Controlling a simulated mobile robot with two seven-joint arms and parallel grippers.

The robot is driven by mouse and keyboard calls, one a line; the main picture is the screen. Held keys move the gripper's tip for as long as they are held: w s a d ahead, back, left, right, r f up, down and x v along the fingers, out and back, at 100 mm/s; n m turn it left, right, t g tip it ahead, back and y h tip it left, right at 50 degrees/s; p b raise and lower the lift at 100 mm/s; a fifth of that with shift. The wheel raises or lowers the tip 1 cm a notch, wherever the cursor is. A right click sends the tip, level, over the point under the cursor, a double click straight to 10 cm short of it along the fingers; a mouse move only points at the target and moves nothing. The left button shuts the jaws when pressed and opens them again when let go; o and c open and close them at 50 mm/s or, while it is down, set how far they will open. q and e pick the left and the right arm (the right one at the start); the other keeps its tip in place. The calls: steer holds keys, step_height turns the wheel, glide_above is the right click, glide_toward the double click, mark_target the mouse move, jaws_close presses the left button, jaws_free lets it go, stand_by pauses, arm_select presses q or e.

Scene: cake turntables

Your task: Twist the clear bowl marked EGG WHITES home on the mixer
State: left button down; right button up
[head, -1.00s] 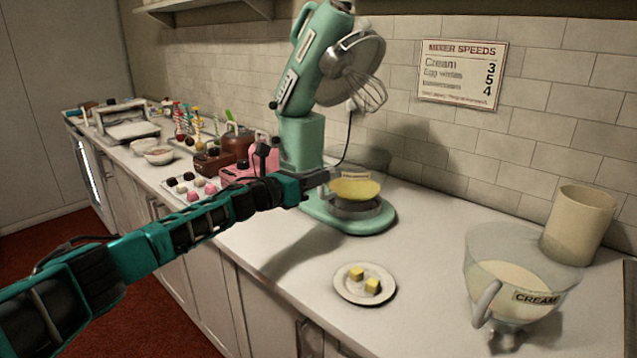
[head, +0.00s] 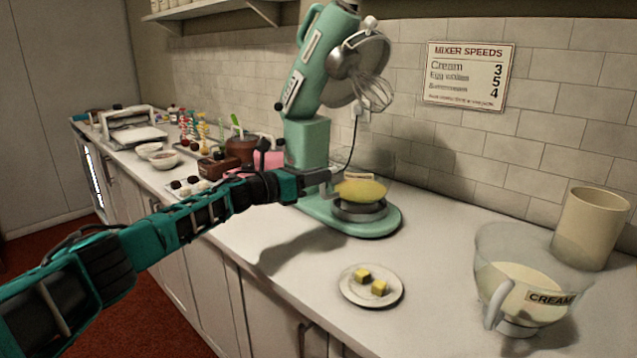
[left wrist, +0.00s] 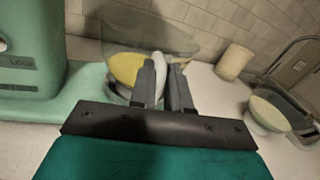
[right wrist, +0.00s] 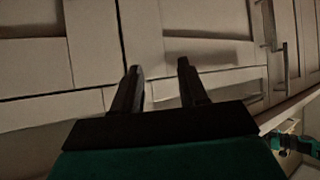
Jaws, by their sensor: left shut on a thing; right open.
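The mint green mixer (head: 308,145) stands on the counter with its head tilted up and the wire whisk (head: 372,90) raised clear. A clear bowl with yellow contents (head: 361,189) sits on the round grey seat of the mixer base (head: 356,224). I cannot read any lettering on this bowl now. My left gripper (head: 330,178) is at the bowl's left side, shut on its pale handle. The left wrist view shows the fingers (left wrist: 167,72) around the handle and the bowl (left wrist: 130,66) just beyond. My right gripper (right wrist: 158,68) is open and empty before cabinet fronts.
A clear bowl marked CREAM (head: 527,290) and a beige canister (head: 590,228) stand at the right. A plate (head: 372,286) with yellow cubes lies in front of the mixer. A MIXER SPEEDS sign (head: 467,75) hangs on the wall. Sweets and bowls crowd the counter's far left.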

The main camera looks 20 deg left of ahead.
arm_select(q)
steer(key=shift+w+a, duration=0.1)
steer(key=shift+a, duration=0.05)
steer(key=shift+a, duration=0.1)
steer(key=c, duration=1)
jaws_free()
steer(key=b+v, duration=0.1)
steer(key=v, duration=1.2)
